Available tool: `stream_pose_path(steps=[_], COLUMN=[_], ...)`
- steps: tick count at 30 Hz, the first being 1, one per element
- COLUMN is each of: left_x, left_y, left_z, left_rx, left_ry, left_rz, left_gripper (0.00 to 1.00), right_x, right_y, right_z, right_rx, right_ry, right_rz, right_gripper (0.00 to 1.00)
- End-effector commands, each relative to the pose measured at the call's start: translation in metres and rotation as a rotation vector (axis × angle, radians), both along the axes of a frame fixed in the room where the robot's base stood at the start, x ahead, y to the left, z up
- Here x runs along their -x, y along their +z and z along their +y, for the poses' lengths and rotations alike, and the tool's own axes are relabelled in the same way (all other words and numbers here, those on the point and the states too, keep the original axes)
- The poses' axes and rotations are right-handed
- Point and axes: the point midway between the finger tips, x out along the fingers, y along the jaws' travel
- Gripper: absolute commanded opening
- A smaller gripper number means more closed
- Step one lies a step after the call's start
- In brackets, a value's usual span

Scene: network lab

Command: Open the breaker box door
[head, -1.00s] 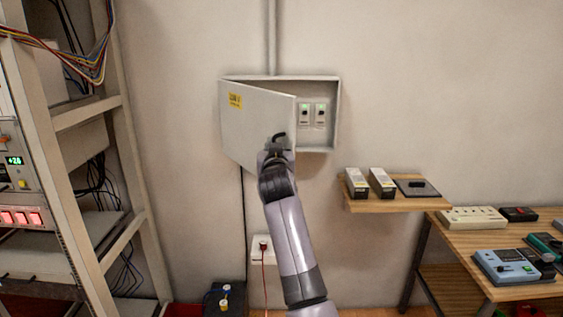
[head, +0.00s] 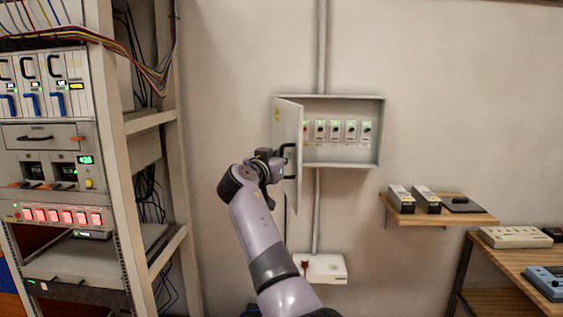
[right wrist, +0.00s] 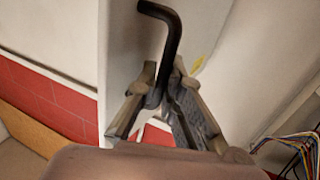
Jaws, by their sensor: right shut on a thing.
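The breaker box (head: 378,140) is mounted on the wall in the head view. Its door (head: 287,118) is hinged on the left and stands swung far out, so a row of several breakers (head: 335,131) shows inside. The door's black handle (head: 290,149) is on its free edge side; it also shows in the right wrist view (right wrist: 172,38) as a bent black bar. My right gripper (head: 280,163) is shut on this handle, with its fingers (right wrist: 164,92) on either side of the bar. My left gripper is not in view.
An equipment rack (head: 150,122) with cables stands on the left. A small wooden shelf (head: 455,218) with boxes is right of the breaker box, above a table (head: 510,262) with devices. A white socket box (head: 322,268) is on the wall below.

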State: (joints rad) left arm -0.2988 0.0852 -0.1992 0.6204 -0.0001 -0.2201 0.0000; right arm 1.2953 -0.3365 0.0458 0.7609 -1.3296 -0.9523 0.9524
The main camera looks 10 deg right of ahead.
Motion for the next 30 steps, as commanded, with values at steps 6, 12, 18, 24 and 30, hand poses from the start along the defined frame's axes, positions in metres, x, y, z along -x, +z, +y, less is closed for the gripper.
stream_pose_path(steps=[6,12,18,24,30], left_x=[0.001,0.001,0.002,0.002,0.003], left_y=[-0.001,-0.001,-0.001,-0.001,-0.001], left_z=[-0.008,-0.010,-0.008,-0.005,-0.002], left_rx=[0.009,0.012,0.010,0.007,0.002], left_ry=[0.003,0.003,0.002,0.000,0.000], left_rz=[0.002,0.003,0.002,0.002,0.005], left_gripper=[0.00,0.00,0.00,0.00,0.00], right_x=[-0.001,-0.001,-0.001,-0.001,-0.001], right_y=[-0.001,-0.001,0.000,0.000,0.012], right_z=[0.000,0.000,0.000,0.000,0.000], right_rx=[0.003,0.003,0.001,0.001,0.001], right_ry=[-0.006,-0.005,-0.005,-0.004,-0.004], right_rz=[0.003,0.003,0.002,0.001,-0.003], right_gripper=[0.00,0.00,0.17,0.17,0.17])
